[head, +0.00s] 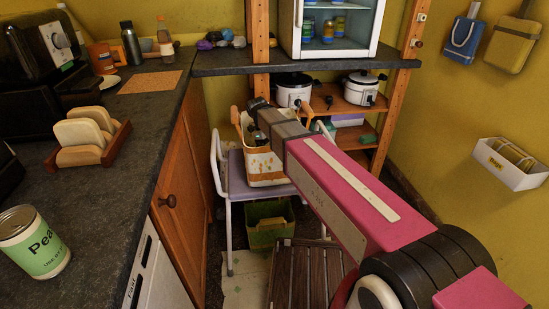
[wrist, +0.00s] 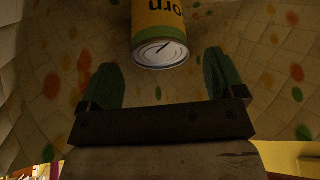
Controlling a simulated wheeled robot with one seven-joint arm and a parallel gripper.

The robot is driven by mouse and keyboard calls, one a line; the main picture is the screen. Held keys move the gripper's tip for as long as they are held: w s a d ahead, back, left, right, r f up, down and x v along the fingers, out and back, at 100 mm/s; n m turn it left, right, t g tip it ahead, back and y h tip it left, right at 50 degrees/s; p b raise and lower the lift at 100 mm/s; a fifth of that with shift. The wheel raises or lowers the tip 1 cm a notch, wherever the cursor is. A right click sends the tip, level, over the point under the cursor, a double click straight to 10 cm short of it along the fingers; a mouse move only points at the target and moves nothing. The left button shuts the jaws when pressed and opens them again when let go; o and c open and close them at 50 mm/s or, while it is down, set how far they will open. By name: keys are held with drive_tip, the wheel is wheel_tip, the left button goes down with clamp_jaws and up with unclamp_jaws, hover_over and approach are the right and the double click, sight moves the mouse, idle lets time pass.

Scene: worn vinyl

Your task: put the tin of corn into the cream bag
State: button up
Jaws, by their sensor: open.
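The cream bag (head: 264,168), patterned with coloured spots, stands on a chair in the head view, with wooden handles at its top. My gripper reaches down into its mouth and is mostly hidden there. In the wrist view my gripper (wrist: 160,78) is open, its two green fingers apart with nothing between them. The tin of corn (wrist: 160,38), yellow with a green band and a silver end, is just beyond the fingertips, apart from them. The bag's spotted lining (wrist: 265,60) surrounds it. The tin is not visible in the head view.
A tin of peas (head: 34,242) stands on the dark counter (head: 105,205) at left, near a toast rack (head: 88,143). The chair (head: 232,178) carries the bag. A shelf unit (head: 385,110) with pots stands behind, and a green crate (head: 269,226) sits below.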

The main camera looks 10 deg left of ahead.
drive_tip(key=v, duration=0.6)
drive_tip(key=shift+r, duration=0.3)
